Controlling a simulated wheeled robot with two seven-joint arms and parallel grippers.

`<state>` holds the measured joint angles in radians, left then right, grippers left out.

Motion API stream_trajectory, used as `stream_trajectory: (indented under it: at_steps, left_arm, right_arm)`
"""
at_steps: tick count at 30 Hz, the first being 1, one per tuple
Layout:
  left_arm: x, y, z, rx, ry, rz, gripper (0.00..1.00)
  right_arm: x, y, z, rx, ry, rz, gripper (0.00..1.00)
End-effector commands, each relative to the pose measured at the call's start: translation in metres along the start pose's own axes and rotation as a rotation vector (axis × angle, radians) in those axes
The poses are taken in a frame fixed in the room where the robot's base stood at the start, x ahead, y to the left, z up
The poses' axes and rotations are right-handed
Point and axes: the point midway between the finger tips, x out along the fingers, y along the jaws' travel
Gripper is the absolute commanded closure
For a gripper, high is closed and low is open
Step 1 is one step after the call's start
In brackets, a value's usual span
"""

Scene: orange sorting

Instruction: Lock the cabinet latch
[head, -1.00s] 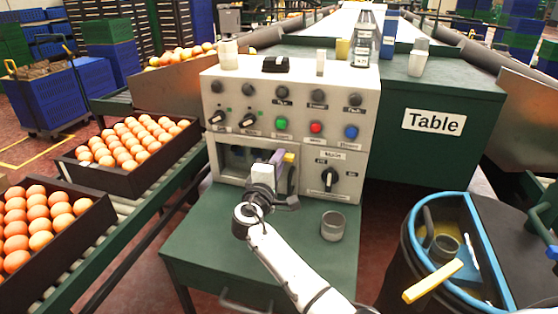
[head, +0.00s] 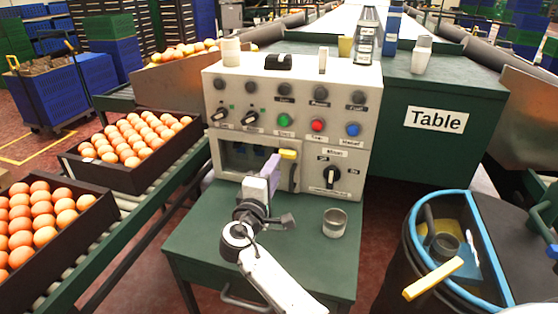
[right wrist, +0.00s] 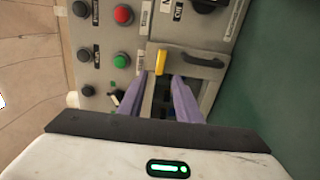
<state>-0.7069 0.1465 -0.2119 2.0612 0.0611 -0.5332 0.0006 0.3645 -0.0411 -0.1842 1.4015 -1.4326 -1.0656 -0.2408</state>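The cabinet (head: 225,165) is the window-fronted compartment low in the grey control panel, and its door looks shut. Its yellow latch (head: 288,154) lies about level at the top right of the door, above the dark door handle (head: 293,177). The latch also shows in the right wrist view (right wrist: 160,62), beyond the fingertips, with the handle (right wrist: 203,59) to its right. My right gripper (head: 271,166) is in front of the door, just below and left of the latch. Its purple fingers (right wrist: 160,80) are apart with nothing between them. My left gripper is out of view.
The panel (head: 340,90) carries knobs and coloured buttons above the door and a black rotary switch (head: 331,176) to its right. A metal cup (head: 334,223) stands on the green table (head: 200,232), right of my arm. A blue-rimmed bin (head: 412,235) is at the right.

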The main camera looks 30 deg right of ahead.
Motion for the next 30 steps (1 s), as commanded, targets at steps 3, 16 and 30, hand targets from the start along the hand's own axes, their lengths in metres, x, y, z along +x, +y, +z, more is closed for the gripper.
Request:
stream_trajectory:
  at_steps: [3, 16, 30]
  left_arm:
    - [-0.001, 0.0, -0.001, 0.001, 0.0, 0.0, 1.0]
    - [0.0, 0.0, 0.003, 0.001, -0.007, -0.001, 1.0]
    - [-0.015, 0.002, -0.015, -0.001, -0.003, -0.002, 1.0]
  right_arm:
    - [-0.021, -0.001, 0.0, 0.0, 0.001, -0.001, 0.69]
    - [-0.04, 0.0, 0.0, -0.001, -0.001, 0.001, 0.69]
    - [-0.039, 0.024, 0.001, 0.0, -0.001, 0.001, 0.69]
